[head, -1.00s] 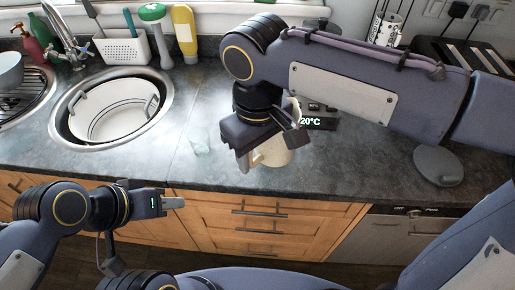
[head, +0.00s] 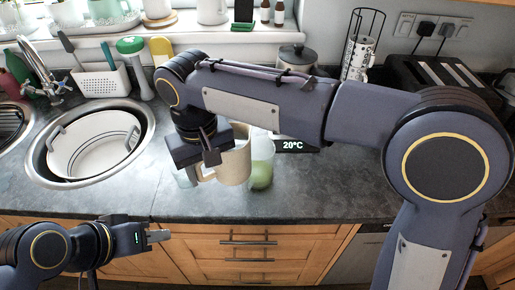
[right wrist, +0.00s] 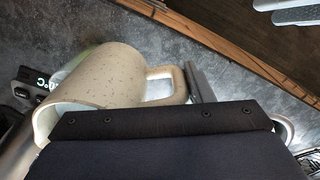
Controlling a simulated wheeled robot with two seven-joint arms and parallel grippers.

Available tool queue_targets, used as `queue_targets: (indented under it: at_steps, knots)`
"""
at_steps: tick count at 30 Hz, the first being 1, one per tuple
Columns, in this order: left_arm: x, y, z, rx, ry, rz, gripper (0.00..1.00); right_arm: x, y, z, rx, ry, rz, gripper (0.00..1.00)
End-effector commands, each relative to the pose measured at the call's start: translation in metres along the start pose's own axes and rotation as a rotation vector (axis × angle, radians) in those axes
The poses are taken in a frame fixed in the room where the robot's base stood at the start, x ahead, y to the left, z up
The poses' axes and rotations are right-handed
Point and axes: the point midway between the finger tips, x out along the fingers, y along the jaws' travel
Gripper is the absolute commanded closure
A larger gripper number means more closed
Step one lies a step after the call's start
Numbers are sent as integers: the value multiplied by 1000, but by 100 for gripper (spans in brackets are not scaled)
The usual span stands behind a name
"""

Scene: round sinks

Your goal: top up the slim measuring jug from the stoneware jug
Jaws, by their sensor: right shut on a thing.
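The stoneware jug (head: 238,163) is cream and speckled. My right gripper (head: 207,158) is shut on its handle, in front of the back of the counter. In the right wrist view the jug (right wrist: 115,78) shows its side, handle and part of its rim; I cannot tell how far it is tilted or whether it touches the counter. A slim clear vessel with green in its lower part, seemingly the measuring jug (head: 262,162), stands just right of the stoneware jug, partly hidden by it. My left gripper (head: 159,236) hangs empty before the counter front; its jaw gap is unclear.
A 20°C display (head: 293,145) sits right of the measuring jug. A round sink with a white tub (head: 92,145) is at left. A toaster (head: 440,75) and a wire mug rack (head: 360,45) stand behind my right arm.

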Motion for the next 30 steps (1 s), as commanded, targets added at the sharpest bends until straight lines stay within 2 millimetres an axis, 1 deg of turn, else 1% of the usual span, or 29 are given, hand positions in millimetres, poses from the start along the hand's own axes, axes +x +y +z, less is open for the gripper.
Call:
queue_targets:
  at_steps: [1, 3, 6, 10, 16, 25, 30]
  knots:
    - [0, 0, 0, 0, 0, 0, 64, 6, -9, -12, 37, 2, 3, 100]
    - [0, 0, 0, 0, 0, 0, 64, 14, -20, -27, 96, 2, 2, 100]
    - [0, 0, 0, 0, 0, 0, 64, 24, -32, -44, 165, 3, 2, 100]
    - [0, 0, 0, 0, 0, 0, 64, 33, -42, -58, 226, 3, 2, 100]
    - [0, 0, 0, 0, 0, 0, 64, 39, -50, -66, 264, 3, 0, 100]
    - [0, 0, 0, 0, 0, 0, 64, 39, -49, -66, 266, 3, -4, 100]
    - [0, 0, 0, 0, 0, 0, 64, 38, -47, -66, 266, 1, -39, 100]
